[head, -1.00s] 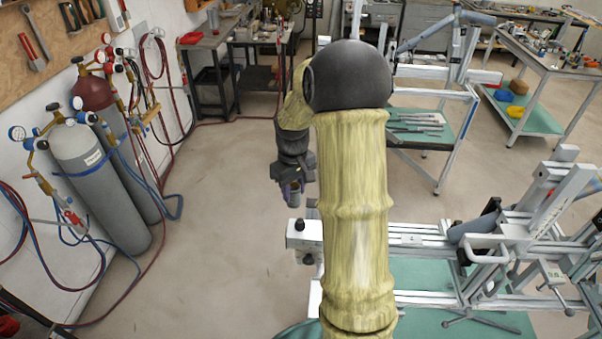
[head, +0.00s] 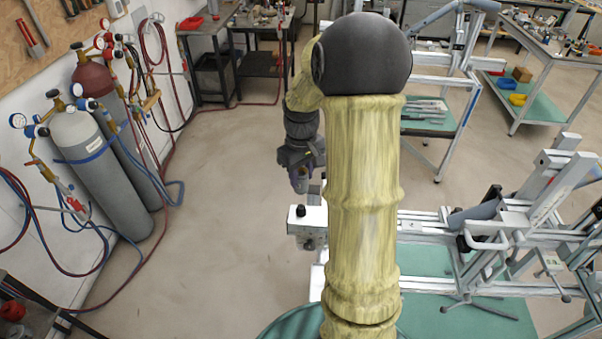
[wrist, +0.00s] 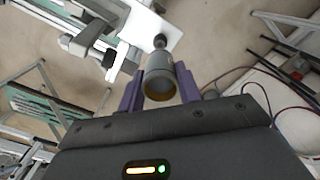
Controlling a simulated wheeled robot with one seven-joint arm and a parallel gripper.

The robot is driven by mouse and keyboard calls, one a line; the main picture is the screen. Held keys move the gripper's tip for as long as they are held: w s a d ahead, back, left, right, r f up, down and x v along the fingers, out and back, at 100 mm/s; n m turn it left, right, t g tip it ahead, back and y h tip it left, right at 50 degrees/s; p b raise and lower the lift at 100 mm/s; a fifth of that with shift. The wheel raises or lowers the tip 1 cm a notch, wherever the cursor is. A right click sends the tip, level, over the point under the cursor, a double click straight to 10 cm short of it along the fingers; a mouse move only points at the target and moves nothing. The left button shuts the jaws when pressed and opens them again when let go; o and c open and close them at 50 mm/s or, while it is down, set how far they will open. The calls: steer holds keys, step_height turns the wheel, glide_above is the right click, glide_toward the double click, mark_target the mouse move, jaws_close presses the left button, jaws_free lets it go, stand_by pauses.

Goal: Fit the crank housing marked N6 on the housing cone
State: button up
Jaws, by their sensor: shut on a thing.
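My gripper (head: 301,176) is shut on a grey, hollow, cylindrical part, the crank housing (head: 302,183). In the wrist view the housing (wrist: 159,76) sits between the two purple fingers (wrist: 160,92), its open end with a yellowish inner rim facing the camera. No N6 mark is readable. In the head view the housing is in the air, close above and behind the left end of the jig in the picture. A small dark knob (head: 300,211) tops the white block there. I cannot make out the housing cone for certain.
The white frame jig (head: 425,229) extends right over a green base. Grey gas cylinders (head: 97,172) with hoses stand at the left wall. A cart (head: 540,75) and a workbench (head: 262,40) are farther back. Floor left of the jig is clear. My arm hides the middle.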

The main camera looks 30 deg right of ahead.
steer(key=b, duration=0.3)
glide_above(302, 207)
steer(key=shift+w+f, duration=0.1)
steer(key=shift+f, duration=2.1)
steer(key=shift+f+b, duration=2.05)
steer(key=shift+f, duration=0.95)
stand_by(0.7)
steer(key=o, duration=1.1)
step_height(302, 207, up, 17)
steer(key=b, duration=0.3)
steer(key=shift+r, duration=0.2)
